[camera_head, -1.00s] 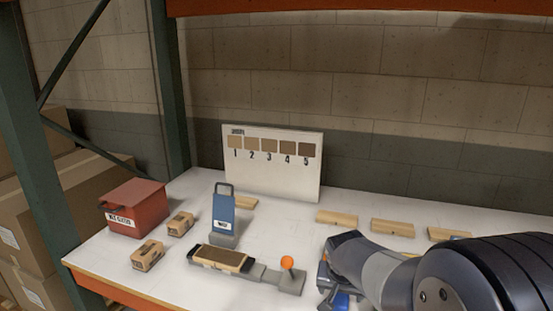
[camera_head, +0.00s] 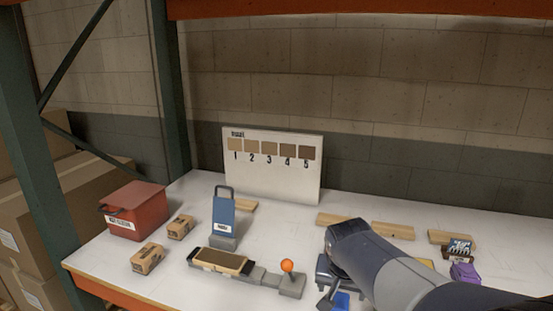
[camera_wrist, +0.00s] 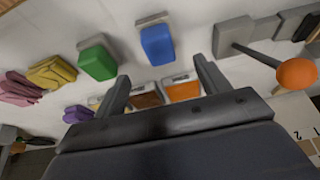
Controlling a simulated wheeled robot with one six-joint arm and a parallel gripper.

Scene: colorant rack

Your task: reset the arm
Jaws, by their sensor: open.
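My arm (camera_head: 385,265) reaches in from the lower right of the head view. My gripper (camera_head: 330,290) points down over the front of the white table (camera_head: 220,293), right of the orange-knobbed lever. In the wrist view my gripper (camera_wrist: 163,75) has its two fingers wide apart, with nothing held between them. A blue block (camera_wrist: 157,45) lies beyond the fingertips, and it also shows beside the gripper in the head view (camera_head: 341,301).
A green block (camera_wrist: 97,62), yellow and pink pieces and the orange knob (camera_wrist: 297,73) surround the gripper. A lever device (camera_head: 290,281), blue holder (camera_head: 224,216), red box (camera_head: 134,210), numbered board (camera_head: 271,185) and wooden blocks (camera_head: 393,230) stand on the table.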

